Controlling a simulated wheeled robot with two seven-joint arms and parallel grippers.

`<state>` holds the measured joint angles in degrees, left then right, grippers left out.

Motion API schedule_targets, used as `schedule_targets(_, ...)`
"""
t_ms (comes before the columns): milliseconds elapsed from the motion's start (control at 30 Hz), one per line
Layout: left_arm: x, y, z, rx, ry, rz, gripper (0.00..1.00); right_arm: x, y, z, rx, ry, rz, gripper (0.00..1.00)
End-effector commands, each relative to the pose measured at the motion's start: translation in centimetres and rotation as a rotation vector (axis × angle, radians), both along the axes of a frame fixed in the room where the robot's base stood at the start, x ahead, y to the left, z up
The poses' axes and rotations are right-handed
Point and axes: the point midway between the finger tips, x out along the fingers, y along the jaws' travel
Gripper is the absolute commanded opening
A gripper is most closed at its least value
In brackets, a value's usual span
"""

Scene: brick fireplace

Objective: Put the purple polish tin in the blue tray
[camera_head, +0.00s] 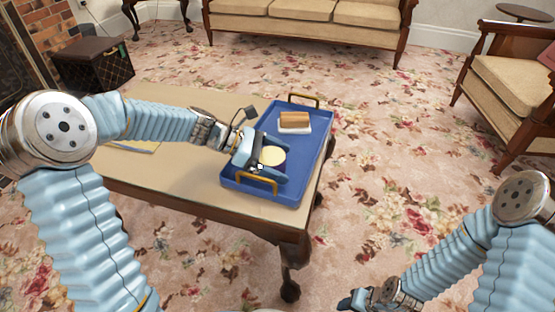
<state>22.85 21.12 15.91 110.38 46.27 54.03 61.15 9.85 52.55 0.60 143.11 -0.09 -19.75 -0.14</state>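The blue tray (310,165) lies on the coffee table, with a yellow handle at each end. The polish tin (272,156), round with a pale cream top and a dark side, is at the near part of the tray, inside its rim. My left gripper (276,160) reaches in from the left, with one finger on the far side of the tin and one on the near side. Whether the fingers press on the tin, and whether it touches the tray floor, I cannot tell. My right gripper (358,301) is low at the bottom edge, away from the table; its fingers are unclear.
A brown and white block-like item (294,122) sits in the tray's far part. A yellowish flat item (135,147) lies on the wooden table (190,175), partly behind my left arm. A sofa (300,15), armchair (510,90) and dark box (93,65) stand beyond.

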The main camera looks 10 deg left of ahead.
Motion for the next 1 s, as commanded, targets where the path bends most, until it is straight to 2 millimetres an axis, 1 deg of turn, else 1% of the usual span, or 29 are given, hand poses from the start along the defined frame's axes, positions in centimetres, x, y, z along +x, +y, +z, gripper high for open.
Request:
schedule_targets(167,0.0,0.1,0.5,0.000,0.000,0.001,1.00,0.0,0.0,0.2,0.000,0.000,0.000,0.47)
schedule_targets(233,-0.1,1.0,1.0,0.001,0.000,0.003,1.00,0.0,0.0,0.4,-0.001,-0.001,0.000,0.47)
schedule_targets(367,-0.6,3.3,2.4,0.001,-0.002,0.004,1.00,0.0,-0.1,1.1,-0.002,-0.001,-0.002,0.47)
schedule_targets(533,-1.2,6.8,4.3,0.002,-0.002,0.004,1.00,0.1,-0.2,1.8,-0.005,-0.004,-0.003,0.47)
schedule_targets(700,-1.8,9.3,5.6,0.000,-0.001,0.002,1.00,0.1,-0.2,2.2,-0.006,-0.004,-0.004,0.47)
schedule_targets(833,-2.0,10.2,6.0,0.000,0.000,0.000,1.00,0.1,-0.3,2.3,-0.006,-0.005,-0.004,0.47)
schedule_targets(1000,-2.1,10.4,6.1,0.001,0.000,0.000,1.00,0.1,-0.3,2.3,-0.007,-0.005,-0.004,0.47)
